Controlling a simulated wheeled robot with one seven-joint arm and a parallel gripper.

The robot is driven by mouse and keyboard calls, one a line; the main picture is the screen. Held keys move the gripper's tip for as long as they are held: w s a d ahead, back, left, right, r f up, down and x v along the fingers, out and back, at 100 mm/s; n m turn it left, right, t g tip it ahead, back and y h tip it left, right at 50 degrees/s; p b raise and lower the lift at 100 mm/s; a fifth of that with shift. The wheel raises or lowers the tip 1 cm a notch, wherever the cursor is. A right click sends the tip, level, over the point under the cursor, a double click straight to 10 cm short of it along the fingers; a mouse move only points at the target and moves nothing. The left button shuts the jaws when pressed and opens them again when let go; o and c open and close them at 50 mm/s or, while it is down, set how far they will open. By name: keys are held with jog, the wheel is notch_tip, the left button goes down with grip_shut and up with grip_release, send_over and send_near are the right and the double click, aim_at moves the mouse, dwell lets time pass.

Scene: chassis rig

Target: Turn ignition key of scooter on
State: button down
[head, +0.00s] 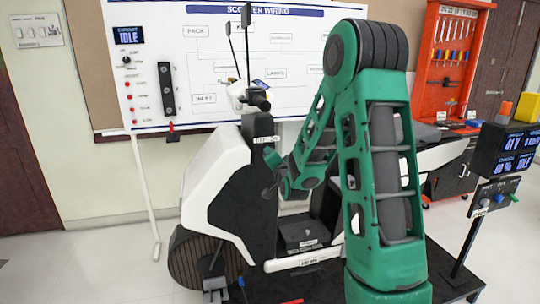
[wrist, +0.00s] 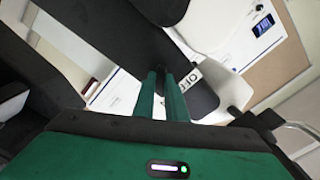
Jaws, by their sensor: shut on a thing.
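The scooter (head: 208,175), with white side panels and a black front, stands in the middle of the head view. My green arm reaches in from the right to its black panel. In the wrist view my gripper (wrist: 166,78) has its two green fingers close together, shut on a small dark thing at the black panel, seemingly the ignition key. The key is mostly hidden between the fingers, so its angle cannot be told. A white label (wrist: 189,80) with partly covered dark letters, seemingly "OFF", sits just right of the fingertips.
A wiring whiteboard (head: 200,50) with a blue "IDLE" display (head: 127,34) hangs behind. A display post (head: 505,150) stands at right, also reading "IDLE". A red tool rack (head: 455,60) is at back right. Floor at left is clear.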

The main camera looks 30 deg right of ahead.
jog(key=shift+w+d+r+m, duration=0.15)
jog(key=shift+r+m, duration=0.1)
jog(key=shift+m, duration=0.45)
